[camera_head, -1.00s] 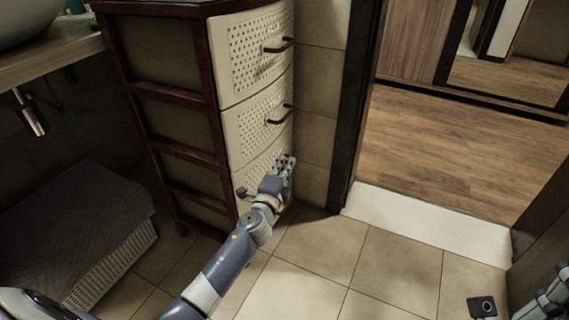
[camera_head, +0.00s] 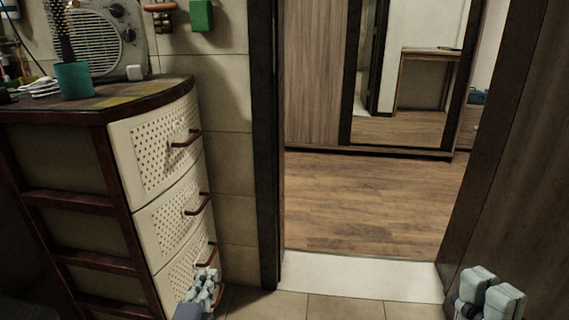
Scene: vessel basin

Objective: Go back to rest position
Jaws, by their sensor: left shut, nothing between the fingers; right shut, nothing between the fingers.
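My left gripper (camera_head: 203,284) is low in the head view, in front of the lower drawer of the cream drawer cabinet (camera_head: 152,160). It is shut with nothing held. Whether it touches the lower drawer's handle (camera_head: 206,256) cannot be told. My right gripper (camera_head: 490,296) is at the bottom right, in front of the wooden door panel (camera_head: 515,170). It is shut and empty, and its lower part is cut off by the frame. The visible drawers appear closed.
A doorway with a white threshold (camera_head: 355,277) opens onto a wooden floor (camera_head: 370,198). The dark door frame (camera_head: 268,150) stands right of the cabinet. A radio (camera_head: 95,40) and a green cup (camera_head: 73,80) stand on the cabinet top. Tiled floor (camera_head: 335,307) between my grippers is clear.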

